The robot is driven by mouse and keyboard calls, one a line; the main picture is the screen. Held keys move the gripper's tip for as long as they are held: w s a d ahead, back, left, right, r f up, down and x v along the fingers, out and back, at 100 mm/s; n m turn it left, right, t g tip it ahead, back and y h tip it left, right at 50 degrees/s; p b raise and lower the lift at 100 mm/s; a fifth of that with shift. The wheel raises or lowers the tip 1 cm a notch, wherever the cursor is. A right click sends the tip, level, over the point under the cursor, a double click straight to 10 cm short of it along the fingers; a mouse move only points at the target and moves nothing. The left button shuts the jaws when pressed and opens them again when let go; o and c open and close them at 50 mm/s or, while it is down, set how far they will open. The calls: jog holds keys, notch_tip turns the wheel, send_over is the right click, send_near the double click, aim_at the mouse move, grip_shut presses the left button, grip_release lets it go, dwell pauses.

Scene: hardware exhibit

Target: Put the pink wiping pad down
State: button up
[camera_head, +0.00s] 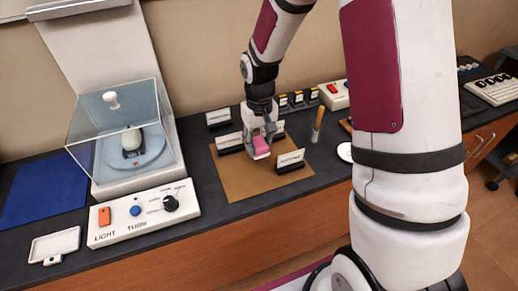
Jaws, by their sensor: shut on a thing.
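My gripper (262,136) is shut on the pink wiping pad (261,147). The pad is pink with a pale lower side. It shows between the fingertips, over the brown mat (230,185) on the dark counter. I cannot tell whether the pad touches the mat. My fingers hide part of it.
White label cards in dark holders (290,160) stand around the pad on the mat. A clear display case (115,130) and a white control panel (145,213) stand left. A blue mat (45,190) and a white tray (55,245) lie farther left. A brush-like tool (317,124) stands right.

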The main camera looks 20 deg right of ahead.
jog(key=shift+f, duration=1.35)
jog(key=o, duration=1)
jog(key=shift+f, duration=0.1)
jog(key=shift+o, duration=0.2)
